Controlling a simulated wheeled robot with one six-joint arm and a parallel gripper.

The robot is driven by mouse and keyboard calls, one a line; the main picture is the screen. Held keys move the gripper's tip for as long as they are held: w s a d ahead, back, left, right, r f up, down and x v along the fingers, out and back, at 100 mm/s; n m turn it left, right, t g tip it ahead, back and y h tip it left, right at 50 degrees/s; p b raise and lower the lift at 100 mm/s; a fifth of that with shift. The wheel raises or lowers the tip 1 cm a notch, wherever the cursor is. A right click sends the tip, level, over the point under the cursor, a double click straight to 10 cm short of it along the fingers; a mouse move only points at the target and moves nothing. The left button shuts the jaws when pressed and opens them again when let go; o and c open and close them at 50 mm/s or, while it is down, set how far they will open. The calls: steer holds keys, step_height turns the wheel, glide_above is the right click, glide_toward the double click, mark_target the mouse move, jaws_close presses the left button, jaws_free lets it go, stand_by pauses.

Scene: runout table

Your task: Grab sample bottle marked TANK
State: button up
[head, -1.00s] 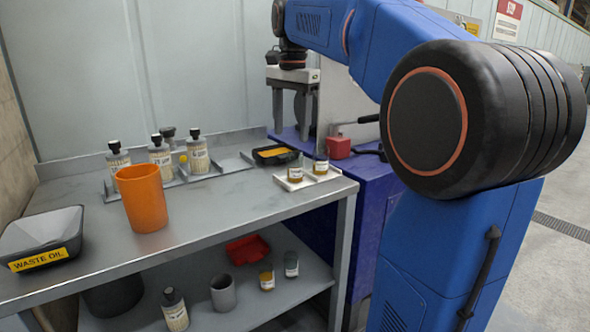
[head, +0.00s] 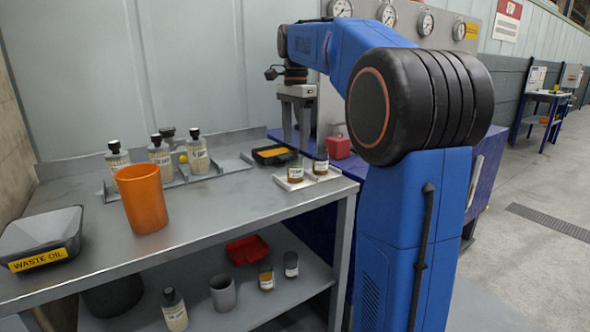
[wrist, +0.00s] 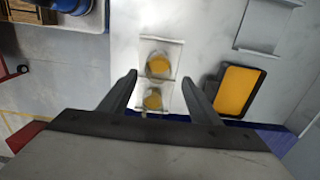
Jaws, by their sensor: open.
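Two small amber jars with pale labels and dark lids stand on a white tray (head: 309,182) at the right end of the bench: a left jar (head: 295,172) and a right jar (head: 320,164). The label print is too small to read, so I cannot tell which is marked TANK. My gripper (head: 297,140) is open and empty, above and behind the tray in the head view. In the wrist view both jars, upper (wrist: 159,66) and lower (wrist: 153,100), show from above between my fingers (wrist: 158,82), apart from them.
A black tray with yellow-orange inside (head: 274,155) lies beside the jars. An orange cup (head: 142,200), several bottles in a rack (head: 172,180) and a WASTE OIL tray (head: 42,240) are farther left. A red box (head: 339,147) stands behind.

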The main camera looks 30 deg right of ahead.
mark_target(297, 165)
steer(key=shift+s+f, duration=0.2)
steer(key=shift+f, duration=4.45)
steer(key=c, duration=1.1)
